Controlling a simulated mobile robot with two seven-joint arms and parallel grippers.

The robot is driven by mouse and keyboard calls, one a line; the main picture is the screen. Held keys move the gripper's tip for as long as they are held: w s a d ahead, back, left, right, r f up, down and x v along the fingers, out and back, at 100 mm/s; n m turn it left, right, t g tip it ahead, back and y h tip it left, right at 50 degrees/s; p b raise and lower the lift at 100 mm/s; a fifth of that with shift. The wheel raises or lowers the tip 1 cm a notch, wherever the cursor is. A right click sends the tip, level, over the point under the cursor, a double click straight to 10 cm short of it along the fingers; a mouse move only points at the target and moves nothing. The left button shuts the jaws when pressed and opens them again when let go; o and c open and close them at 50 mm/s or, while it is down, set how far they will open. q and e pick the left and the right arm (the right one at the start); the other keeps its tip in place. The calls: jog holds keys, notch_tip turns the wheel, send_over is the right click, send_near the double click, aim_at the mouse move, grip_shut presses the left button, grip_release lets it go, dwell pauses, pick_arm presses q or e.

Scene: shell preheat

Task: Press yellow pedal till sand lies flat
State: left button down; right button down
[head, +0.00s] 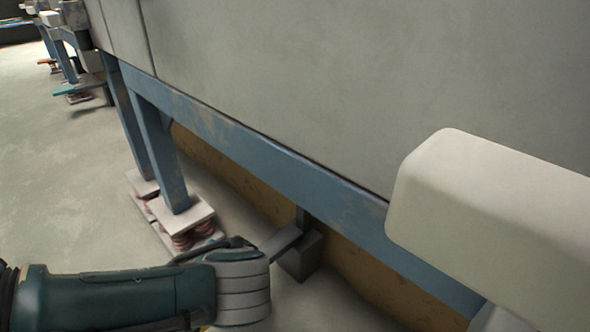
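A small sliver of yellow (205,328) shows at the bottom edge, under my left arm. I cannot tell whether it is the yellow pedal. A grey lever bar (280,241) runs from a dark grey block (301,257) under the blue frame down to the left and passes behind my arm, which hides its end. My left arm comes in from the lower left and ends in a grey ribbed part near this bar. Its gripper fingers are not visible. My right gripper is not in view. No sand is in view.
A large grey panel (380,90) stands above a worn blue frame (250,150). Its legs rest on pads with reddish springs (180,240). A rounded beige block (490,215) juts out at right. Farther stations have a teal pedal (78,88). Floor at left (60,175) is clear.

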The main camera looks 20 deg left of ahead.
pick_arm(q)
jog(key=shift+f, duration=0.1)
jog(key=shift+f+b, duration=0.35)
